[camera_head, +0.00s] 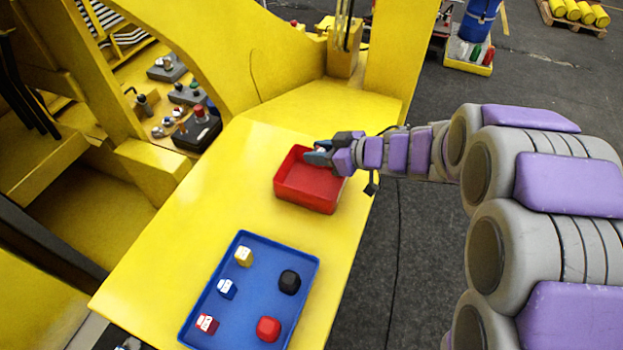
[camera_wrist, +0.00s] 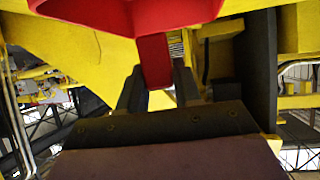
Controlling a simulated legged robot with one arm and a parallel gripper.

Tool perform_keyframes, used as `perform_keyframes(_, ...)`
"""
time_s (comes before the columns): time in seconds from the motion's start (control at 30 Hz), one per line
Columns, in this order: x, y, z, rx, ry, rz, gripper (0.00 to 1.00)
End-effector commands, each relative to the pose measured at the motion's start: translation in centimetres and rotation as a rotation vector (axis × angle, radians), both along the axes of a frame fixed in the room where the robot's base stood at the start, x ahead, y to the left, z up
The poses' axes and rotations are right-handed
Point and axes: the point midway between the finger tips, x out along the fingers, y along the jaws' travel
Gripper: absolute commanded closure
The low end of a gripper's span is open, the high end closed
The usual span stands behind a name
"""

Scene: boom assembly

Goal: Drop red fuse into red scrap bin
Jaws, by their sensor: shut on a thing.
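The red scrap bin (camera_head: 309,191) is a shallow open tray on the yellow platform. My gripper (camera_head: 318,154) is at its far right rim, with its fingertips over the bin. In the wrist view my gripper (camera_wrist: 157,88) is shut on a red block, the red fuse (camera_wrist: 155,60), between its two dark fingers. A larger red shape, the bin (camera_wrist: 130,14), fills the top of that view. In the head view the held fuse is mostly hidden by the fingers. The bin's visible floor is empty.
A blue tray (camera_head: 240,328) nearer me holds a yellow fuse (camera_head: 243,256), a blue fuse (camera_head: 227,288), a red-and-white fuse (camera_head: 207,323), a black cap (camera_head: 289,281) and a red cap (camera_head: 268,328). Yellow machine walls stand behind and left. The platform (camera_head: 215,190) is bare left of the bin.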

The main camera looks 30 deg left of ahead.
Motion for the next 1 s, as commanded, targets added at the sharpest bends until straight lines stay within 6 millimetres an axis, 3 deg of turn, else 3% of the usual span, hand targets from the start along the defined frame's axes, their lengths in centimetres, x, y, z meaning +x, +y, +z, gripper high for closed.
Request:
perform_keyframes(0.3,-0.1,0.8,-3.8,-0.004,-0.002,-0.001,0.96)
perform_keyframes(0.7,0.0,0.5,-4.0,-0.005,-0.001,-0.002,0.96)
perform_keyframes(0.73,0.0,0.4,-4.0,-0.004,-0.001,-0.002,0.64)
perform_keyframes(1.0,0.0,0.1,-3.9,-0.002,0.000,-0.003,0.38)
